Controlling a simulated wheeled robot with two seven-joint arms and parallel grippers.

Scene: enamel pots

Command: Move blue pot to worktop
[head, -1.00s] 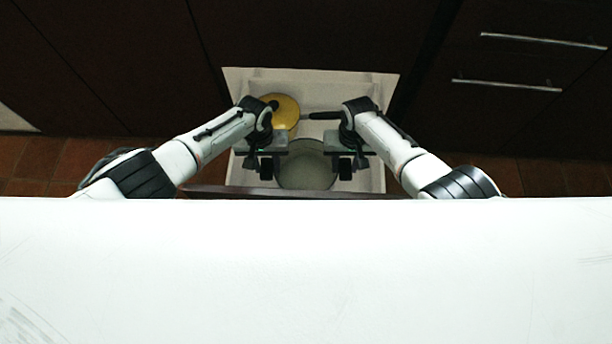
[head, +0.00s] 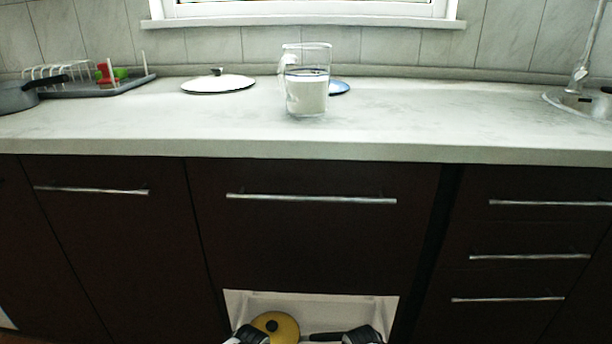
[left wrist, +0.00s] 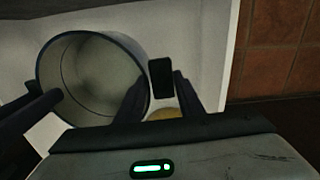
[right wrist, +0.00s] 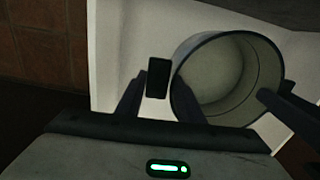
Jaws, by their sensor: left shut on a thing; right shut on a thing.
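The blue pot (left wrist: 70,80) shows in the left wrist view as a round pot with a dark bluish rim and pale, empty inside; it also shows in the right wrist view (right wrist: 225,80). It is at the white open drawer; whether it touches the drawer floor I cannot tell. My left gripper (left wrist: 160,80) is shut on a black handle at one side of the pot. My right gripper (right wrist: 157,80) is shut on the opposite black handle. The head view cuts off the pot and both grippers' tips. The worktop (head: 430,115) runs above the drawer.
A glass jug (head: 306,92) stands mid-worktop, a blue lid (head: 340,87) partly behind it. A white lid (head: 217,84) lies left of it. A dish rack (head: 80,80) and grey pan (head: 18,97) are left, a sink (head: 585,103) right. A yellow lidded pot (head: 280,325) is in the drawer (head: 388,305).

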